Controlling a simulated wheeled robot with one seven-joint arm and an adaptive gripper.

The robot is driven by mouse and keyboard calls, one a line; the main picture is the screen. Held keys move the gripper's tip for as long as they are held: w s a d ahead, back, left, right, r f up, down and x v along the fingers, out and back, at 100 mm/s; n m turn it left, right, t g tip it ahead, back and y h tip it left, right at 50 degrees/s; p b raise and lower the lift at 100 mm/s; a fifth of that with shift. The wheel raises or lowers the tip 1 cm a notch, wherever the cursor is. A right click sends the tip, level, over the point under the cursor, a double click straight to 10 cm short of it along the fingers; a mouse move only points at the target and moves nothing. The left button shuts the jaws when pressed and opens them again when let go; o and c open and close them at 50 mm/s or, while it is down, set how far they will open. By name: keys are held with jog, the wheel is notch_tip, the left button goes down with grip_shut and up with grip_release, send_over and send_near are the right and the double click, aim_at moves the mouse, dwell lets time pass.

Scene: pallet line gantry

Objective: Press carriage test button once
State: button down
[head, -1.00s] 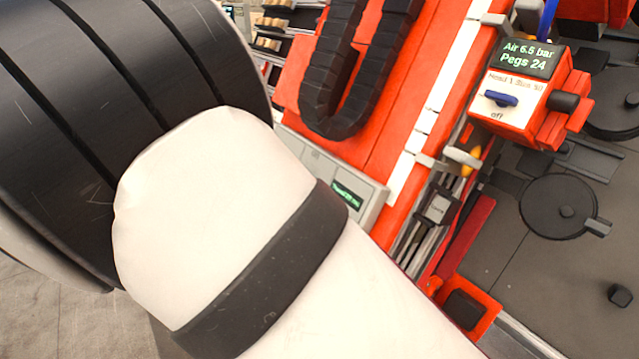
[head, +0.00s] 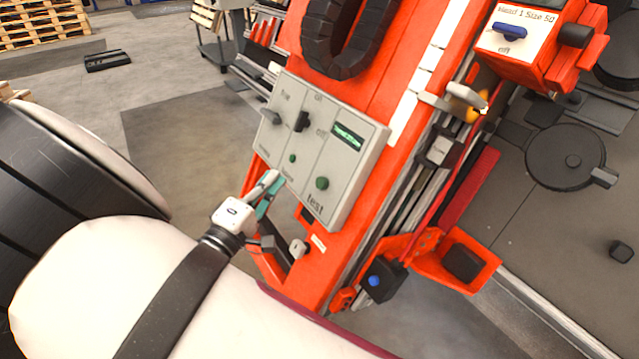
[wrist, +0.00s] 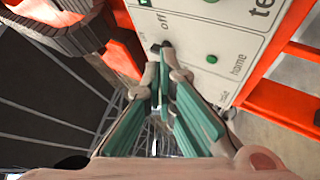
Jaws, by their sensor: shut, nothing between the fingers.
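The grey control panel (head: 348,196) is on the orange gantry beam in the head view. Its green test button (head: 322,183) sits near the lower right edge, above the printed word "test". My gripper (head: 270,183) is shut and empty at the panel's lower left edge, left of the test button and apart from it. In the wrist view the shut fingers (wrist: 163,62) point toward the panel, with their tips near a black knob (wrist: 160,47). Whether they touch it I cannot tell. The test button is at best a sliver at that view's top edge.
A smaller green home button (head: 292,158) and a black on/off switch (head: 302,121) share the panel with a grey lever (head: 270,117). A dark cable chain (head: 345,50) hangs above. An orange box with a blue knob (head: 510,32) stands to the right.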

jog(key=w+d+f+b, duration=0.2)
jog(key=w+d+f, duration=0.1)
jog(key=w+d, duration=0.1)
jog(key=shift+d+f, duration=0.4)
jog(key=shift+d, duration=0.5)
dwell(0.9)
jog(key=shift+w+d+f+b, duration=0.15)
jog(key=shift+d+b, duration=0.15)
jog(key=shift+b, duration=0.1)
jog(key=shift+w+d+f, duration=0.25)
jog(key=shift+w+d, duration=0.05)
jog(key=shift+d, duration=0.1)
dwell(0.7)
jog(key=shift+s+a, duration=0.1)
dwell(0.4)
jog(key=shift+s+a+r, duration=0.4)
jog(key=shift+a, duration=0.2)
jog(key=shift+s+a+r+p, duration=0.25)
jog(key=shift+s+a+r, duration=0.15)
jog(key=shift+a, duration=0.2)
jog(key=shift+s+a+r+p, duration=0.25)
jog(key=shift+s+a+r, duration=0.2)
jog(key=shift+a, duration=0.15)
jog(key=shift+s+a+r+p, duration=0.25)
jog(key=shift+s+a+r, duration=0.15)
jog(key=shift+a, duration=0.2)
